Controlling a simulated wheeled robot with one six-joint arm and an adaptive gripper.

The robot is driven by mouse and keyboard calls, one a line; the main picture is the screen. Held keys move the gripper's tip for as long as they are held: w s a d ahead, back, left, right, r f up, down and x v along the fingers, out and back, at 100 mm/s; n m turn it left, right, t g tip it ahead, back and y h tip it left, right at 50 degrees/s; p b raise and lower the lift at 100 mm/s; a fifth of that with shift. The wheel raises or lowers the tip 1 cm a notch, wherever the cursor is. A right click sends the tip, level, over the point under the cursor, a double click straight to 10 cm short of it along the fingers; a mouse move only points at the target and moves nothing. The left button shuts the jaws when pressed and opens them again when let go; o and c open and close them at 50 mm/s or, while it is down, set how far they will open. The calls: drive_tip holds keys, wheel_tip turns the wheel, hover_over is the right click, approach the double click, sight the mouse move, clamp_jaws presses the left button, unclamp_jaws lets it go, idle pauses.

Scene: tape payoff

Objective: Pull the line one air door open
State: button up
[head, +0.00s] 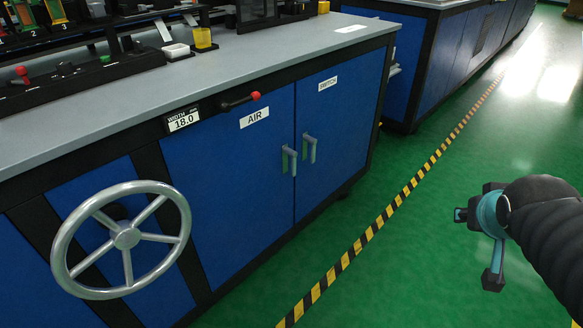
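The blue air door (243,180) is in the front of the near cabinet, under a white AIR label (254,117). It looks shut, flush with the cabinet front. Its upright grey handle (289,160) is at the door's right edge. My gripper (476,246) is at the right of the head view, over the green floor and well apart from the handle. It appears to hold nothing.
A second blue door (335,125) with its own handle (310,147) is beside the air door. A large grey handwheel (126,238) and a red-knobbed lever (240,101) stick out of the cabinet front. The green floor (400,265) is clear, with a yellow-black stripe (372,230).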

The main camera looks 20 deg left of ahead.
drive_tip(key=w+a+f+n+t+y, duration=0.1)
drive_tip(key=w+a+n+t, duration=0.15)
drive_tip(key=w, duration=0.55)
drive_tip(key=w+a+f+n+t+y, duration=0.1)
drive_tip(key=w+a, duration=0.3)
drive_tip(key=w, duration=0.4)
drive_tip(key=n+g+y+b, duration=0.2)
drive_tip(key=n+g+y, duration=0.3)
drive_tip(key=n+y, duration=0.7)
approach(295, 168)
drive_tip(key=w+a+f+m+y, duration=0.1)
drive_tip(key=a, duration=0.2)
drive_tip(key=w+a+m+y, duration=0.1)
drive_tip(key=w+a, duration=0.1)
drive_tip(key=a, duration=0.1)
drive_tip(key=w+a+f+m+y+p, duration=0.1)
drive_tip(key=a, duration=0.2)
drive_tip(key=shift+w+f, duration=0.35)
drive_tip(key=shift+w, duration=0.05)
clamp_jaws()
